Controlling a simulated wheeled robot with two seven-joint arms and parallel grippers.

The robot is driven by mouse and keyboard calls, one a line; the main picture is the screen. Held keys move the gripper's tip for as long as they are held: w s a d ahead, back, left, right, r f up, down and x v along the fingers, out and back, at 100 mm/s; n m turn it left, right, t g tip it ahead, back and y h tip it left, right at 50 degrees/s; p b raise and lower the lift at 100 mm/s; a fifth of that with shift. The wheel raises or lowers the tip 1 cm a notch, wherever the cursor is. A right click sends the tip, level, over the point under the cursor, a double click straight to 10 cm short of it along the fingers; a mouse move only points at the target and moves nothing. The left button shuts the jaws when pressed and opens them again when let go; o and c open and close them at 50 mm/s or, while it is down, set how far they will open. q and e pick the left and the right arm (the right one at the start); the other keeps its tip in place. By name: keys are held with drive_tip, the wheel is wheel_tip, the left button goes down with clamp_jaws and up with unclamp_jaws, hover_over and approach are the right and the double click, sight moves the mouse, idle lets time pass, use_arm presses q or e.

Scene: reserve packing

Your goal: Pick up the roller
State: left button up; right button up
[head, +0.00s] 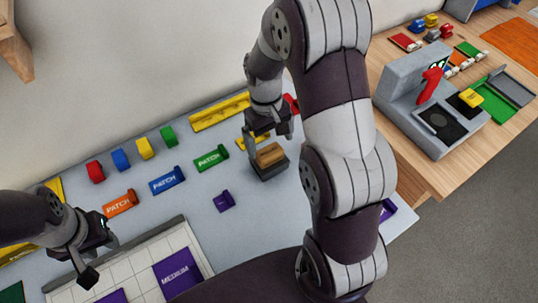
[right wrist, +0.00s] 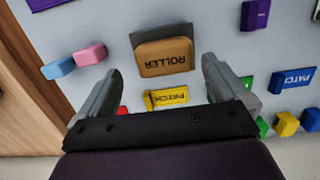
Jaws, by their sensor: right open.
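The roller (head: 270,154) is a brown block in a dark grey holder on the grey table, below my right gripper (head: 270,126) in the head view. In the right wrist view the roller (right wrist: 166,57), its label upside down, lies in the holder (right wrist: 143,37) ahead of my right gripper (right wrist: 160,80). The two fingers are spread wide to either side, with nothing between them. My left gripper (head: 92,254) is over the left part of the table, near the white grid tray; its finger gap is unclear.
A yellow patch block (right wrist: 166,98) lies close to the roller. Green (head: 211,158), blue (head: 167,180) and orange (head: 120,203) patch blocks lie to the left in the head view. Pink (right wrist: 90,54) and light blue (right wrist: 58,68) blocks lie on the roller's other side.

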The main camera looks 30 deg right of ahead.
sight(269, 151)
drive_tip(key=f, duration=0.2)
drive_tip(key=s+f, duration=0.1)
drive_tip(key=f, duration=0.1)
drive_tip(key=shift+a, duration=0.35)
drive_tip(key=shift+w+d+f, duration=0.1)
drive_tip(key=shift+w, duration=0.05)
drive_tip(key=c, duration=0.9)
